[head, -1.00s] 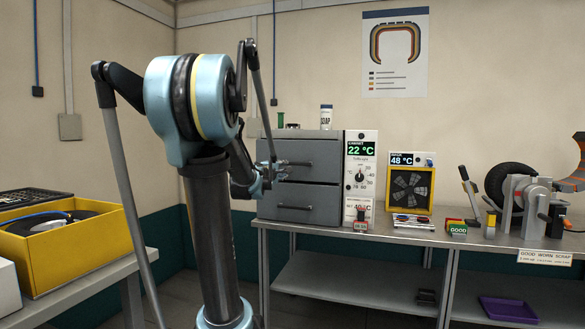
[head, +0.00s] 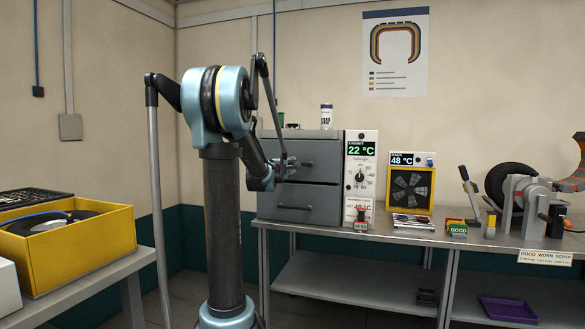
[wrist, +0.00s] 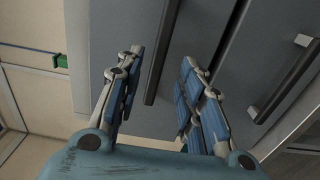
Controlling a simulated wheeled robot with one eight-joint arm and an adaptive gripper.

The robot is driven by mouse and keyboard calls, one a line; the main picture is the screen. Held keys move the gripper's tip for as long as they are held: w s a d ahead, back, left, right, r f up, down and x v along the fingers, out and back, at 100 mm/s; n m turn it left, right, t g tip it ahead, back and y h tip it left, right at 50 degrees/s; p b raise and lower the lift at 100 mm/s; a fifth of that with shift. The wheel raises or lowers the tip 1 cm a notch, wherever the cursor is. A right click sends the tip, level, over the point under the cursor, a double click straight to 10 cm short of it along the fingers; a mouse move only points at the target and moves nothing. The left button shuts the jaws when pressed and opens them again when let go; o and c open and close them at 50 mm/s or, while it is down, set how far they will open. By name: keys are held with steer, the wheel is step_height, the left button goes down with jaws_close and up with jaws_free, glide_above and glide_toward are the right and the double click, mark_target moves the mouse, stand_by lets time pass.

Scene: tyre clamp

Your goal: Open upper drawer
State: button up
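The grey cabinet has an upper drawer (head: 325,150) and a lower drawer (head: 322,196). Both look shut. The upper drawer's dark bar handle (head: 304,164) sticks out from its front. My gripper (head: 287,167) is at the left part of this handle in the head view, partly hidden by my wrist. In the wrist view my gripper (wrist: 162,60) is open, with its two blue-padded fingers on either side of the upper handle (wrist: 162,50). Gaps show between handle and fingers there. The lower drawer's handle (wrist: 285,82) lies to the right of the fingers.
The cabinet stands on a grey bench (head: 400,236). A control panel (head: 361,165) adjoins its right side, and a white can (head: 326,117) stands on top. A yellow fan unit (head: 409,188) is farther right. A yellow box (head: 70,255) sits on the left table.

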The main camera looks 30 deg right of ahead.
mark_target(307, 157)
steer(key=shift+x, duration=3.5)
steer(key=shift+a, duration=0.1)
jaws_close()
